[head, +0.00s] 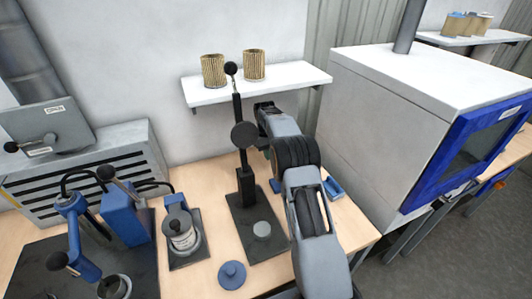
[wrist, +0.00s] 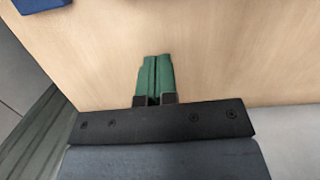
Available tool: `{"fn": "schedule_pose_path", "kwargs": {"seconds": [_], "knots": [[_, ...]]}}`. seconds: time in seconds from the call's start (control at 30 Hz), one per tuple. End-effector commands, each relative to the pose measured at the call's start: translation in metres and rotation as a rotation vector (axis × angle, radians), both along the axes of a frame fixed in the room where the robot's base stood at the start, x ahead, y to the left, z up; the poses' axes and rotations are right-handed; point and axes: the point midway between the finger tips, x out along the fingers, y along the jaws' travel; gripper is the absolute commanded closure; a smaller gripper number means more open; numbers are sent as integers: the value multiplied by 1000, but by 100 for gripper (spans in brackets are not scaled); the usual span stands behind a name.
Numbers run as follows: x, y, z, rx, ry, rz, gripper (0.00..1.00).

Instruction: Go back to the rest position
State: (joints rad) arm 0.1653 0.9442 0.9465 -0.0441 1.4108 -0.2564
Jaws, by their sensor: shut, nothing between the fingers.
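My gripper (wrist: 154,75) shows in the wrist view with its two green fingers closed together and nothing between them. It points at bare wooden table top, with no object touching it. In the head view my arm reaches over the right part of the workbench (head: 205,185), in front of the wall shelf; the fingers are hidden there. Two tan pleated filter cartridges stand upright on the white shelf (head: 300,80): a left one (head: 213,71) and a right one (head: 254,65).
A black lever press (head: 246,190) stands just left of my arm. A blue tray (head: 333,188) lies right of it. A blue round part (head: 232,274) and a fixture (head: 180,232) are on the bench. A large white cabinet (head: 375,120) with a blue-framed door stands at right.

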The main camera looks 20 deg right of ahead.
Motion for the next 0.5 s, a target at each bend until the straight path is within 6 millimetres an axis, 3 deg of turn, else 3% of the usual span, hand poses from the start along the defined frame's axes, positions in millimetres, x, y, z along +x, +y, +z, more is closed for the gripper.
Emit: {"fn": "schedule_pose_path", "kwargs": {"seconds": [0.5], "knots": [[19,2,0,0,0,0,100]]}}
